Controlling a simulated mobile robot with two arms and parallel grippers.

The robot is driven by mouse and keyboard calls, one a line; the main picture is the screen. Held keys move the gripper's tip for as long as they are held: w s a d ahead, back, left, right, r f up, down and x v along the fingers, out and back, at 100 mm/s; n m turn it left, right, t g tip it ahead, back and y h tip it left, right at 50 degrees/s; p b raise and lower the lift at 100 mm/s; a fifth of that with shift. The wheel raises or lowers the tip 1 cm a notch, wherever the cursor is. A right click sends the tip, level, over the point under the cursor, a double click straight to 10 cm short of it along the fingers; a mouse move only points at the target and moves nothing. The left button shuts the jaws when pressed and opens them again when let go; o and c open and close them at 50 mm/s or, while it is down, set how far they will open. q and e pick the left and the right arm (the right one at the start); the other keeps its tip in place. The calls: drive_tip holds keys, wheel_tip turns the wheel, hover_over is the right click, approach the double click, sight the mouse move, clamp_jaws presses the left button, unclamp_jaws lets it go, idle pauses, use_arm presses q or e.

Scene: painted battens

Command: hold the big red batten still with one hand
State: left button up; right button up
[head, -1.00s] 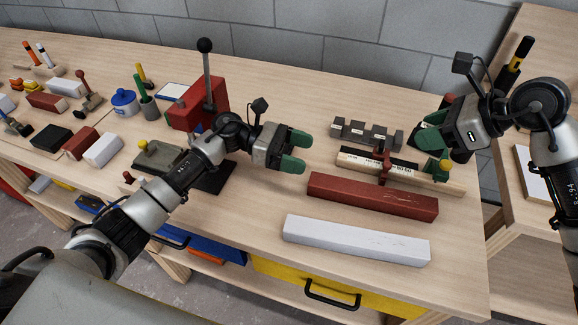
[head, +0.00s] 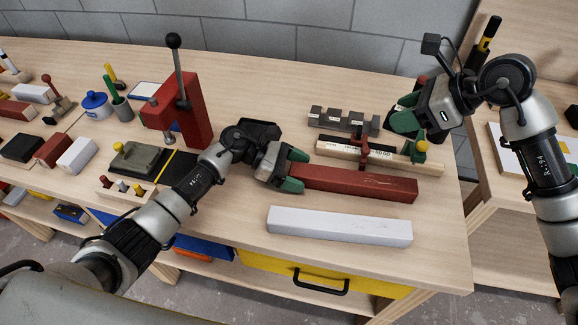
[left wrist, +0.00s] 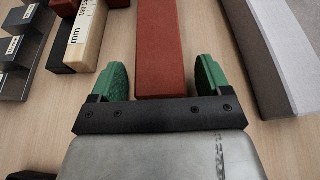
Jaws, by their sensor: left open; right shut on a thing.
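The big red batten (head: 358,184) lies on the bench, behind the white batten (head: 340,226). My left gripper (head: 295,170) is open at the red batten's left end. In the left wrist view the red batten (left wrist: 158,45) runs away between the open green fingers (left wrist: 162,80), with a gap showing on each side. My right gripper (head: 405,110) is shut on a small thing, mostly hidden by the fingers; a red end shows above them. It is raised at the right, beyond the red batten.
A wooden rule with a red slider (head: 385,154) and a grey stepped block (head: 343,121) lie behind the red batten. A red press (head: 185,110) with a lever stands to the left. The bench front is clear around the white batten.

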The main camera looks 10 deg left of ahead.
use_arm(q)
drive_tip(key=c, duration=1.2)
